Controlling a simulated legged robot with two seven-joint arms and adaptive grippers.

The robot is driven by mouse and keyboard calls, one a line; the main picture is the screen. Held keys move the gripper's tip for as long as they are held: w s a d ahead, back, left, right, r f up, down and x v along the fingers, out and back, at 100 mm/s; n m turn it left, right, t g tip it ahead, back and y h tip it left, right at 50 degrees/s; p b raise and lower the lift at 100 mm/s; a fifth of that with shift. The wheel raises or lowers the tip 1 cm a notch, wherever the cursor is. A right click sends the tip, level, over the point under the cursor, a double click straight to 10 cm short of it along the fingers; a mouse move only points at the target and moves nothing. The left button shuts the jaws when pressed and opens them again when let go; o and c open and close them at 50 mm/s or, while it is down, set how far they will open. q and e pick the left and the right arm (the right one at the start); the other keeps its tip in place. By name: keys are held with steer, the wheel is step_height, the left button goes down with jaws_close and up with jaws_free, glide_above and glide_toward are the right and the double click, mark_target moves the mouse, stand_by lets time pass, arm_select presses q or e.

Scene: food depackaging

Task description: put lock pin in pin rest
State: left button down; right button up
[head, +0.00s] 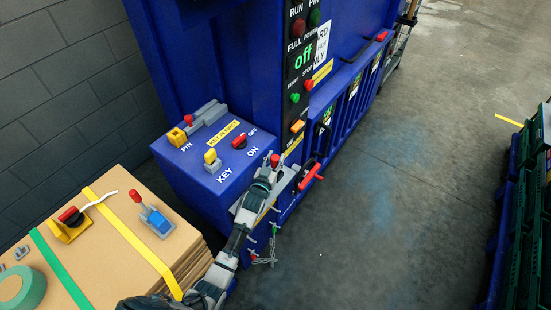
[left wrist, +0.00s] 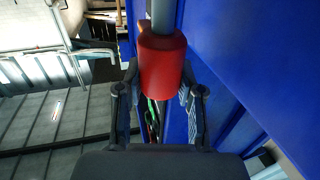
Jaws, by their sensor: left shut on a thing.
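My left gripper (head: 268,174) is beside the front corner of the blue control box. It is shut on the lock pin, whose red end (head: 275,160) shows between the fingers. In the left wrist view the red grip of the lock pin (left wrist: 162,72) sits between the two fingers (left wrist: 160,100), with a grey shaft running up out of the picture. A grey holder (head: 207,114) with a yellow and red piece (head: 178,136) stands on the box top by the word PIN. I cannot tell for sure that this holder is the pin rest. My right gripper is not in view.
A key switch with a red knob (head: 239,141) and a yellow-topped grey block (head: 212,160) also stand on the box. A red T-handle (head: 311,176) sticks out right of my gripper. Strapped cardboard (head: 110,262) carries small devices and green tape (head: 22,290).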

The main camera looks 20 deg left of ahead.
arm_select(q)
steer(key=shift+f, duration=0.25)
steer(key=c, duration=0.7)
jaws_free()
steer(key=shift+r, duration=0.1)
steer(key=shift+o, duration=0.2)
steer(key=s+a, duration=0.1)
steer(key=s, duration=1.1)
steer(key=shift+f, duration=0.2)
